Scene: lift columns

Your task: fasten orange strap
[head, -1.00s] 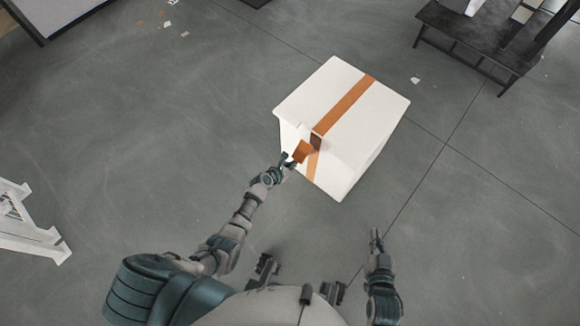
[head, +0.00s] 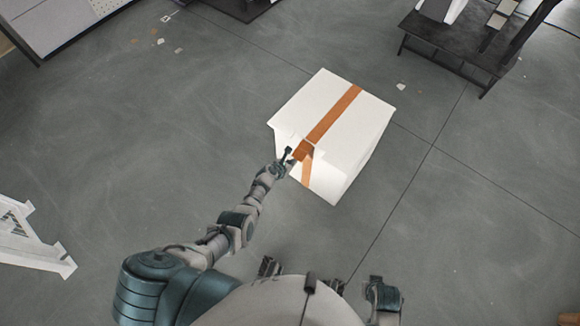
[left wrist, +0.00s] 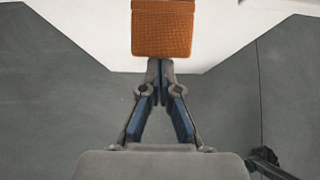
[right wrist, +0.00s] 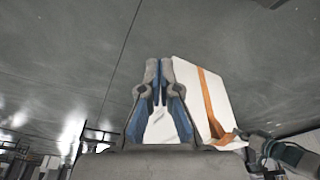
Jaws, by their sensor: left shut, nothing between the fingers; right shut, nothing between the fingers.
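A white box (head: 345,108) stands on the floor with an orange strap (head: 333,115) running over its top and down its near side. The strap's loose orange flap (head: 302,151) is at the near top edge; it also shows in the left wrist view (left wrist: 162,30). My left gripper (head: 288,154) is shut and empty, its tips at the lower edge of the flap; whether they touch it I cannot tell. My right gripper (right wrist: 160,66) is shut and empty, away from the box, which shows beyond it in the right wrist view (right wrist: 195,85).
A dark bench (head: 445,50) stands at the top right and a white frame (head: 30,240) at the left edge. A grey platform (head: 60,20) is at the top left. The grey floor around the box is clear apart from small scraps.

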